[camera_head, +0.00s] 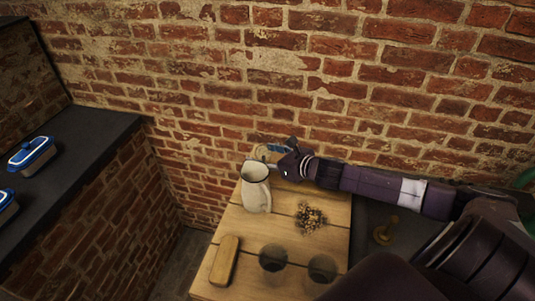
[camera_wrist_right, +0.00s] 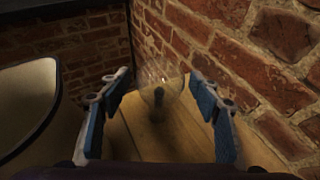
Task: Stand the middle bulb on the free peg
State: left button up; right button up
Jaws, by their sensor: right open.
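My right gripper (camera_head: 270,153) reaches in from the right to the back of the wooden table, just behind the white jug. In the wrist view my right gripper (camera_wrist_right: 160,110) is open, its blue-padded fingers on either side of a clear glass bulb (camera_wrist_right: 158,92) with a dark base. The bulb is upright between the fingers; whether a finger touches it I cannot tell. In the head view the bulb (camera_head: 262,153) shows only faintly beside the fingers. I cannot make out other bulbs or a free peg for certain. My left gripper is not in view.
The white jug (camera_head: 256,190) stands close in front of the gripper. A heap of small pieces (camera_head: 310,217), a wooden block (camera_head: 225,260) and two dark round jars (camera_head: 273,258) (camera_head: 322,268) are on the table. A brass-coloured object (camera_head: 386,231) is at right. Brick walls close the back.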

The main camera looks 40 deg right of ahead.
jog(key=v, duration=1.2)
dwell(0.4)
jog(key=shift+w+r, duration=0.1)
jog(key=shift+r, duration=0.05)
